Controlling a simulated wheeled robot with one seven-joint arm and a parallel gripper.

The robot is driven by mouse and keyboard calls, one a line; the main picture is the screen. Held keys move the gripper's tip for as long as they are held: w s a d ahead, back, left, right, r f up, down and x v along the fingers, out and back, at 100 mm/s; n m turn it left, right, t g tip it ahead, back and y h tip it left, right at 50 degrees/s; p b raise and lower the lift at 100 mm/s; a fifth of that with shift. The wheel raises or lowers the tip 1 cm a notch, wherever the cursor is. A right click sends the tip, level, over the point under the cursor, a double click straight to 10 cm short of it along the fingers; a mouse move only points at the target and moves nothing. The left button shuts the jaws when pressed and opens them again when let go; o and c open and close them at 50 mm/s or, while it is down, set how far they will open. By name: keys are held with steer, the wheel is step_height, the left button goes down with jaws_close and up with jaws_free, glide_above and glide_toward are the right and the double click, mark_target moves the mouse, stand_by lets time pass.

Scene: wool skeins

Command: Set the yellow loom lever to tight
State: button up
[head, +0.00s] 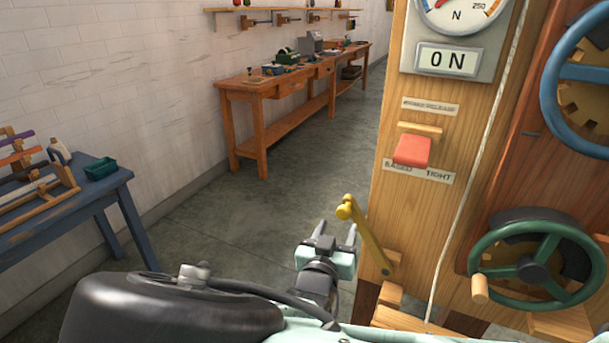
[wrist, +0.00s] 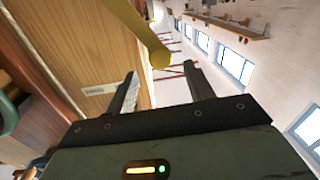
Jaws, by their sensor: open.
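The yellow loom lever (head: 368,240) is mounted low on the wooden loom post and leans up and to the left, its round knob at the upper end. A plate (head: 418,172) above it reads EASED on the left and TIGHT on the right; the lever leans toward the EASED side. My gripper (head: 338,230) is open, with its fingers pointing up just below and beside the knob. In the wrist view, the lever (wrist: 139,30) comes in from the top and its knob lies just beyond the gap between my open fingertips (wrist: 161,76). I see no grip on it.
A red block (head: 411,151) sticks out of the post above the plate. A green handwheel (head: 530,262) and a blue wheel (head: 580,80) are to the right, and a cord (head: 470,160) runs down the post. A blue table (head: 110,187) stands left; the floor between is clear.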

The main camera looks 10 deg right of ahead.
mark_target(343, 215)
steer(key=x, duration=0.7)
steer(key=shift+w+d+p, duration=0.1)
steer(key=shift+w+p, duration=0.05)
steer(key=shift+p, duration=0.25)
jaws_close()
